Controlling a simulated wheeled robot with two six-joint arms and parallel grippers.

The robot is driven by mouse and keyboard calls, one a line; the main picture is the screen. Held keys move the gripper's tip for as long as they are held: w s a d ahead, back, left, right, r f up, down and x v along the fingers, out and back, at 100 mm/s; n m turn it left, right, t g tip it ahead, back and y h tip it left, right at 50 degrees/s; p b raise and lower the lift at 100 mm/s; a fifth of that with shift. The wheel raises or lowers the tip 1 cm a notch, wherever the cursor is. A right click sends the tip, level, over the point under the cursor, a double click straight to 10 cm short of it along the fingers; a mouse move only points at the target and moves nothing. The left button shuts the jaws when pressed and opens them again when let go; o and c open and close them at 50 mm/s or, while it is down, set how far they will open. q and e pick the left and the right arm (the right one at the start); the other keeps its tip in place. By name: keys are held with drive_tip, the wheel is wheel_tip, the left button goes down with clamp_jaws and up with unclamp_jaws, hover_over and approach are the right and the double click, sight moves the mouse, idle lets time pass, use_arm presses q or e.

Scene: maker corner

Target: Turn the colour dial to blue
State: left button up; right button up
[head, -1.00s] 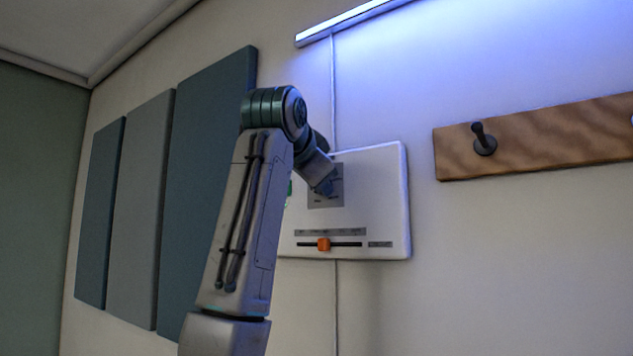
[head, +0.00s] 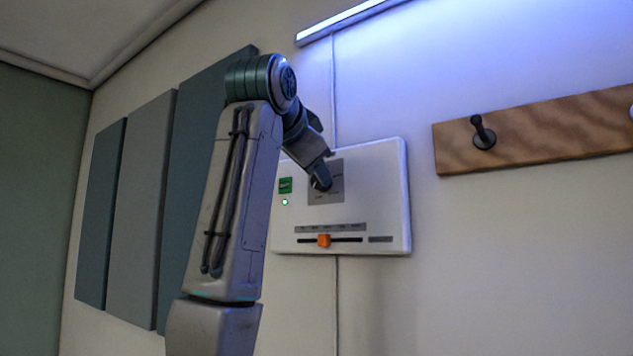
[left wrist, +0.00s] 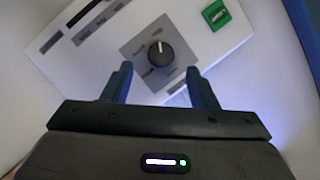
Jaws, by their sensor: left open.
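The colour dial (left wrist: 160,54) is a dark round knob with a white pointer line on a grey plate in the left wrist view. In the head view the dial (head: 320,182) is partly hidden by my left gripper (head: 318,172). In the left wrist view the open left gripper (left wrist: 160,85) has one finger on each side of the dial, a little short of it, with nothing between the fingertips. The labels around the dial are too small to read. The light bar (head: 350,20) above glows blue-violet. My right gripper is not in view.
The white control panel (head: 390,215) also carries a green switch (head: 285,185), a small green light (head: 285,202) and an orange slider (head: 323,240). A wooden rail (head: 550,133) with a dark peg (head: 483,132) is to the right. Blue-grey wall panels (head: 140,210) are at left.

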use_arm(q)
drive_tip(key=b+v, duration=0.1)
drive_tip(key=v, duration=0.5)
drive_tip(key=shift+s, duration=0.2)
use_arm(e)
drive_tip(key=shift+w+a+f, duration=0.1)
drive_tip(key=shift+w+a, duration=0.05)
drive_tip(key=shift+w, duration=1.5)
